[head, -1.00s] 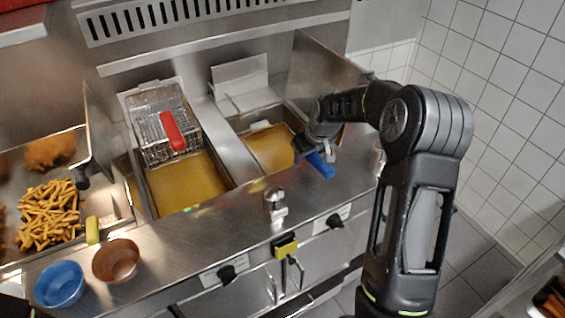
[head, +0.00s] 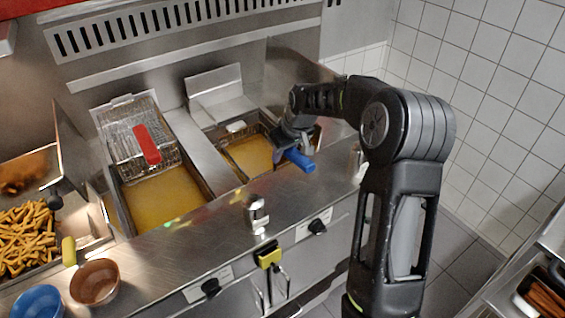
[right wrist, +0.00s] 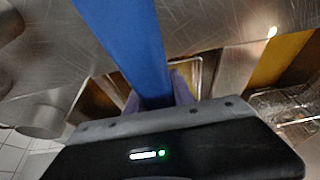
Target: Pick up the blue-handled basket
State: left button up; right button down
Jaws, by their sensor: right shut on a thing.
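The blue handle (head: 299,160) of the basket sticks out over the front edge of the right fryer well in the head view. My right gripper (head: 288,145) is shut on this handle. In the right wrist view the blue handle (right wrist: 130,45) runs down between the fingers of my right gripper (right wrist: 158,92). The basket (head: 236,128) itself is at the right well, over its yellow oil, and is mostly hidden by my gripper and arm. I cannot tell its exact height above the oil. My left gripper is not in view.
A red-handled basket (head: 147,144) hangs above the left oil well (head: 160,200). A metal panel (head: 290,75) stands just right of the right well. A metal tap-like knob (head: 257,213) rises from the counter. Fries (head: 28,235) and two bowls are at left.

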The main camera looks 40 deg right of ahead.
notch_tip(320, 180, up, 13)
jog(key=shift+w+f+b, duration=0.1)
jog(key=shift+f+b, duration=0.1)
jog(key=shift+b, duration=0.65)
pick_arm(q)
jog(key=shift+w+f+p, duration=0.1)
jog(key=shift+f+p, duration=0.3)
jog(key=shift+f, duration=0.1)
pick_arm(e)
notch_tip(320, 180, up, 12)
jog(key=shift+f, duration=0.2)
jog(key=shift+a, duration=0.1)
